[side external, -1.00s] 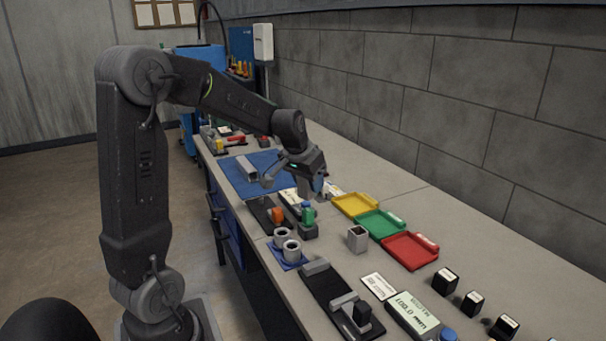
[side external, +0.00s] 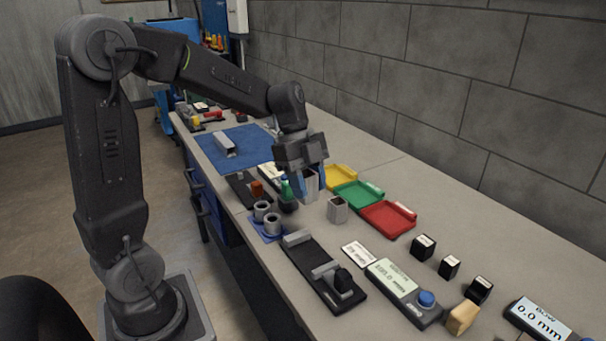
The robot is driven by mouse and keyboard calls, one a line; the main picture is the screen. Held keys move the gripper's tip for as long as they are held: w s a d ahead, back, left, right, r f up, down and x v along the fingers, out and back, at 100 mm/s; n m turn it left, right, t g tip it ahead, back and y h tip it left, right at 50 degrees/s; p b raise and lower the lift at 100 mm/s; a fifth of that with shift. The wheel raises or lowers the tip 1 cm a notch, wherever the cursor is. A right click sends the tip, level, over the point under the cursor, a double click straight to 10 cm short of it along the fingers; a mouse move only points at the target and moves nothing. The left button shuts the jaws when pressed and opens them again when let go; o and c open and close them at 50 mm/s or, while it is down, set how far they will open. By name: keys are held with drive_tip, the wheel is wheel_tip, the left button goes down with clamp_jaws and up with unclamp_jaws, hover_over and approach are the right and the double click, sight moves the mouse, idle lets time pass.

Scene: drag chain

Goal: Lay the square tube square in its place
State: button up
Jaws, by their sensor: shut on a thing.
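My gripper (side external: 308,188) points down over the middle of the bench, with blue fingers shut on a grey square tube (side external: 311,184). The held tube is close above or at the bench top; I cannot tell whether it touches. Another short, hollow grey square tube (side external: 338,209) stands upright on the bench, just right of and nearer than my gripper. A longer grey bar or tube (side external: 224,145) lies on the blue mat (side external: 252,139) farther back. Which spot is the tube's place is not clear from this view.
A green-topped knob (side external: 286,190) stands close left of my gripper. Yellow (side external: 341,175), green (side external: 358,194) and red (side external: 388,218) trays line the right. Two grey cups (side external: 267,218) and a black fixture (side external: 322,272) lie nearer. A display (side external: 391,279) and several black blocks are at front right.

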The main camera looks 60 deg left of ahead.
drive_tip(key=shift+s+d+r+m, duration=0.15)
drive_tip(key=shift+d+m, duration=0.45)
drive_tip(key=shift+m, duration=0.2)
wheel_tip(320, 180, down, 7)
drive_tip(key=shift+a, duration=0.1)
drive_tip(key=shift+f, duration=2.55)
drive_tip(key=shift+f, duration=1.4)
drive_tip(key=o, duration=1.2)
